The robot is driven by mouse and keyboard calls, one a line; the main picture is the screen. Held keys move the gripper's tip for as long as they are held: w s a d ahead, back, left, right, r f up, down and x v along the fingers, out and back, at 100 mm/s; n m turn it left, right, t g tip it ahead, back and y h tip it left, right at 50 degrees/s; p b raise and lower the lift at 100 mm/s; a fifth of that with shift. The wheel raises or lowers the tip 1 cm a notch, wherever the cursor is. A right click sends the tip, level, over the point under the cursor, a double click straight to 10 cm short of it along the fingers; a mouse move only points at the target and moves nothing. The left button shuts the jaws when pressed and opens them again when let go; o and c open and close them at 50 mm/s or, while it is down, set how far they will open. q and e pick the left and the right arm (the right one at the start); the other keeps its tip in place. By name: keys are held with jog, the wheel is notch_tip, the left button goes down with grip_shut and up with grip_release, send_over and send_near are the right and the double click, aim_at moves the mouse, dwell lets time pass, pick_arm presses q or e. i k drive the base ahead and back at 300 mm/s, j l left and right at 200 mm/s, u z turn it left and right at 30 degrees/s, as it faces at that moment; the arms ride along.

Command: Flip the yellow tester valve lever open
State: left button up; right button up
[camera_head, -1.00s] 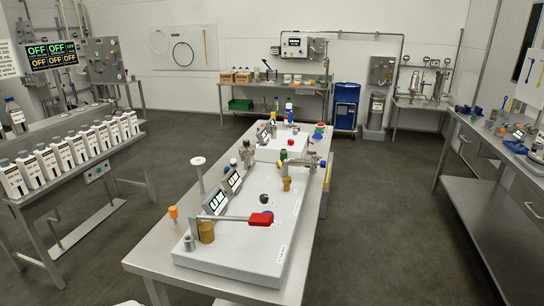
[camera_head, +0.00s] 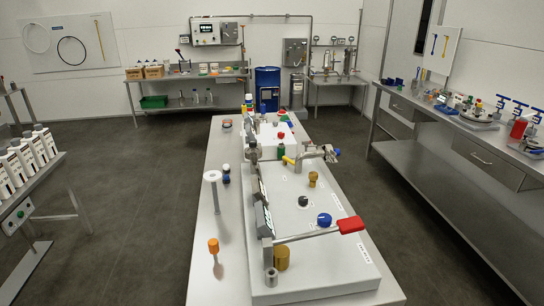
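A small yellow lever (camera_head: 289,160) shows on the middle table, at the far end of the nearer white panel. It sits beside a silver metal fitting (camera_head: 318,152) that reaches to the right. At this size I cannot tell how the lever is turned. The white tester panel (camera_head: 325,272) carries a long metal bar with a red handle (camera_head: 350,226), a blue knob (camera_head: 324,220), a black knob (camera_head: 303,201) and brass cylinders (camera_head: 282,258). Neither of my grippers is in view.
The steel middle table (camera_head: 215,240) runs away from me, with an orange-topped stand (camera_head: 213,245) and a white-topped post (camera_head: 212,177) on its left side. A right bench (camera_head: 430,158) and a left rack of bottles (camera_head: 35,150) flank it. Grey floor (camera_head: 120,200) is clear between them.

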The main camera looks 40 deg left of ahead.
aim_at(286, 160)
jog(key=k+j+z, duration=0.1)
jog(key=j, duration=0.3)
jog(key=k+j+z, duration=0.1)
jog(key=j, duration=0.3)
jog(key=k+j+z, duration=0.1)
jog(key=k+j, duration=0.15)
jog(key=j, duration=0.15)
jog(key=k+j+z, duration=0.1)
jog(key=j, duration=0.25)
jog(key=k+j+z, duration=0.15)
jog(key=k+j, duration=0.15)
jog(key=i+j+z, duration=0.1)
jog(key=j+z, duration=0.15)
jog(key=j, duration=0.95)
jog(key=j+z, duration=0.25)
jog(key=j, duration=0.95)
